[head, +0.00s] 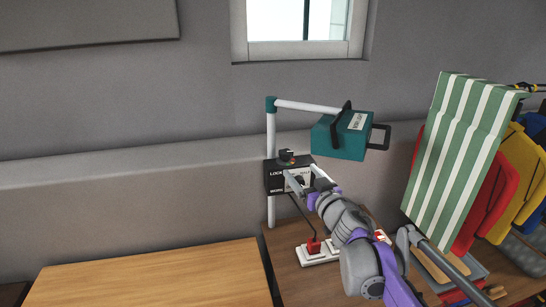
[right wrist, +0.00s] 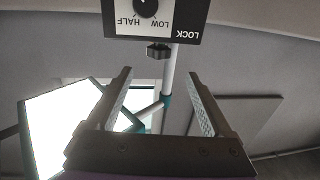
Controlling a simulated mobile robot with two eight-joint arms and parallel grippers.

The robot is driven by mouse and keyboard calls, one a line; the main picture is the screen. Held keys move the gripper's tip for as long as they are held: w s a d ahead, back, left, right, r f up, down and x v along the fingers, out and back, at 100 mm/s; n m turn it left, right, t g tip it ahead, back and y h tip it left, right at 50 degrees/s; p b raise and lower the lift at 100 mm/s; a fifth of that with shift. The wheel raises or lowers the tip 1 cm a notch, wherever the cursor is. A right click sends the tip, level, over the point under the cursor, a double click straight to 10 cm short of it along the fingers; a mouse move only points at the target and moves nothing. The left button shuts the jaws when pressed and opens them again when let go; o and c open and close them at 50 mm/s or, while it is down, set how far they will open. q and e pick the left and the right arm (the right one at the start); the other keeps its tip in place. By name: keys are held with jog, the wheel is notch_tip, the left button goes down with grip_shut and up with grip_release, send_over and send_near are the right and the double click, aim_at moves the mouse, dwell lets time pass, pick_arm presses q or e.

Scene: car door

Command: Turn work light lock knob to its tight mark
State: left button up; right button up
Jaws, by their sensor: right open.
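The work light has a teal lamp head (head: 341,135) on a white pole (head: 271,139). A black box marked LOCK (head: 275,185) is on the pole. A small dark knob (head: 286,155) sits above the box; it also shows in the right wrist view (right wrist: 158,53), where the picture is upside down. A round dial (right wrist: 146,6) with LOW and HALF marks is on the box face. My right gripper (head: 302,178) is open and empty in front of the box. In the right wrist view the knob appears between and beyond its fingertips (right wrist: 161,73), apart from them. No tight mark is readable.
A white power strip (head: 319,256) with a red plug lies on the brown table (head: 293,281) below. A green-striped cloth (head: 461,150) and red and yellow items hang at the right. A wooden top (head: 150,280) at front left is bare. The grey wall is behind.

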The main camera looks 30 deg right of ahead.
aim_at(288, 157)
jog(key=w, duration=0.3)
jog(key=w+d, duration=0.1)
jog(key=w, duration=0.6)
jog(key=shift+d+p, duration=0.15)
jog(key=shift+p, duration=0.25)
jog(key=shift+c, duration=0.3)
grip_shut()
jog(key=shift+r+p, duration=0.2)
jog(key=shift+p, duration=0.25)
jog(key=shift+w+r+m+h+p, duration=0.2)
jog(key=shift+m+h+p, duration=0.4)
jog(key=shift+h+p, duration=0.55)
jog(key=shift+f+g+p, duration=0.2)
jog(key=shift+g+p, duration=0.1)
jog(key=shift+p, duration=0.15)
jog(key=shift+s+f, duration=0.1)
jog(key=shift+f, duration=0.05)
